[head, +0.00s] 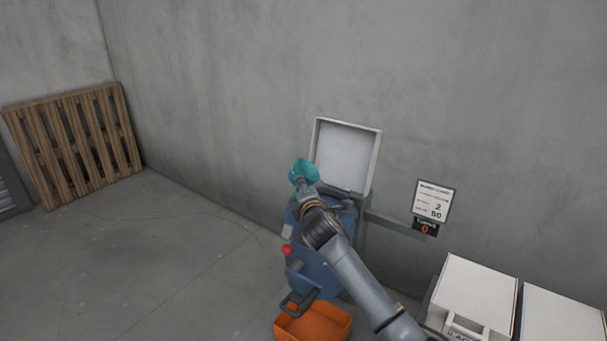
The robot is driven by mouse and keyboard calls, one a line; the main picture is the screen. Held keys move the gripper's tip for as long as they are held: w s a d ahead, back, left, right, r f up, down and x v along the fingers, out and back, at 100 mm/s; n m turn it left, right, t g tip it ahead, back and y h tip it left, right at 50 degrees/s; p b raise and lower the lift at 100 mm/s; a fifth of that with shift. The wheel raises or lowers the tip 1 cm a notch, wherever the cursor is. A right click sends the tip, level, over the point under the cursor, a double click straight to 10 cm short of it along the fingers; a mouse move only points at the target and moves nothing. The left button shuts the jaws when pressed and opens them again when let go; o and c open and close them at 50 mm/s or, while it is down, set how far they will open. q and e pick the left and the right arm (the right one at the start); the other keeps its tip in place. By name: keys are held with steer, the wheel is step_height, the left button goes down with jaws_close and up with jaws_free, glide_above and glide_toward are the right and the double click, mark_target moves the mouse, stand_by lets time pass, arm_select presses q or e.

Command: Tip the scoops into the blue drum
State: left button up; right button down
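The blue drum (316,277) stands against the wall near the middle of the head view, with a pale square lid (346,156) raised upright behind it. My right arm comes in from the lower right and crosses in front of the drum, hiding part of its top. My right gripper (307,190) is over the drum's upper rim and appears shut on a teal scoop (303,171). The scoop is held at the drum's top left; whether it holds anything cannot be seen. My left gripper is not in view.
An orange open bin (313,324) sits on the floor in front of the drum. White-lidded boxes (475,290) stand at the lower right. A sign (433,201) with a red-digit display hangs on the wall. A wooden pallet (75,145) leans at left. The floor at left is clear.

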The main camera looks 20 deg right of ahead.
steer(key=n+p, duration=0.1)
steer(key=p, duration=0.1)
steer(key=n+g+p, duration=0.1)
steer(key=p, duration=0.1)
steer(key=shift+w+a+r+n+p, duration=0.1)
steer(key=shift+a+r+n+p, duration=0.05)
steer(key=shift+r+n+p, duration=0.2)
steer(key=shift+f+n+g+h+b, duration=0.4)
steer(key=shift+f+n, duration=0.1)
steer(key=shift+n, duration=0.05)
steer(key=shift+f+n+g+h, duration=0.5)
steer(key=shift+n+h, duration=0.1)
steer(key=shift+n, duration=0.6)
step_height(320, 180, up, 3)
steer(key=shift+f, duration=0.1)
steer(key=shift+r, duration=0.75)
